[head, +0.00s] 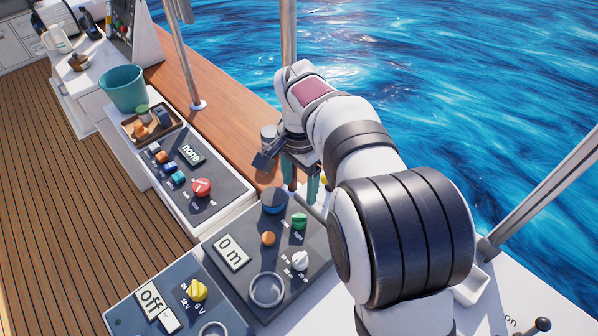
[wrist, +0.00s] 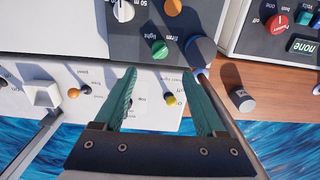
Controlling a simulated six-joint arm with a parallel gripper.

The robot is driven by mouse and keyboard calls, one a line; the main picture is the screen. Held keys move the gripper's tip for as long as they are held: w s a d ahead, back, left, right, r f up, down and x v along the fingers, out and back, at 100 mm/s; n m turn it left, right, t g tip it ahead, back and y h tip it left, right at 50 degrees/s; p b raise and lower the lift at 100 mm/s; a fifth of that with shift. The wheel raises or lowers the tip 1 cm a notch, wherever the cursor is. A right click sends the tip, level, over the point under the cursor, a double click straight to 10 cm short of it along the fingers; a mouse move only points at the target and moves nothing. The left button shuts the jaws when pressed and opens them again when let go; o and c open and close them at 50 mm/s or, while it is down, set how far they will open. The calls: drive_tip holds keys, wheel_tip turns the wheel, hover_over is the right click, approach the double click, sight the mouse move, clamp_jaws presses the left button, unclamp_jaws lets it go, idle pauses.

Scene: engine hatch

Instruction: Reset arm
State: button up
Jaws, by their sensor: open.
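My gripper (head: 301,188) hangs at the end of my white arm, over the edge between the dark control panel and the wooden deck strip. In the wrist view its two teal fingers (wrist: 161,76) are spread apart with nothing between the tips. A green knob (wrist: 160,48) and a blue round knob (wrist: 200,50) lie just beyond the fingertips in that view. A yellow-tipped knob (wrist: 170,100) shows between the fingers on the white panel below. In the head view, my forearm hides part of the panels on the right.
The panel with the "0 m" display (head: 232,253) has an orange knob (head: 268,238) and a white dial (head: 300,260). A red knob (head: 201,187) is on the panel behind. A teal bucket (head: 123,88), metal posts (head: 289,40) and a grey cylinder (wrist: 241,99) stand nearby. Water lies beyond.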

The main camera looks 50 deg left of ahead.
wheel_tip(320, 180, up, 4)
drive_tip(key=shift+f, duration=0.1)
idle(0.4)
drive_tip(key=w+d+r+m, duration=0.1)
drive_tip(key=w+d+r, duration=0.1)
drive_tip(key=d, duration=0.5)
drive_tip(key=w+d+r+m, duration=0.1)
drive_tip(key=w+d+r, duration=0.1)
drive_tip(key=d, duration=0.5)
drive_tip(key=s+d+r+m+y, duration=0.1)
drive_tip(key=s+d, duration=0.2)
drive_tip(key=d, duration=0.5)
drive_tip(key=s+d+m, duration=0.1)
drive_tip(key=s+d, duration=0.2)
drive_tip(key=d, duration=0.5)
drive_tip(key=s+d+f+m, duration=0.1)
drive_tip(key=s+d+f, duration=0.3)
drive_tip(key=s+d, duration=0.3)
drive_tip(key=s, duration=0.2)
drive_tip(key=shift+s+f+m+y, duration=0.2)
drive_tip(key=shift+s+m+y, duration=0.1)
drive_tip(key=shift+s+y, duration=0.1)
drive_tip(key=shift+w, duration=0.1)
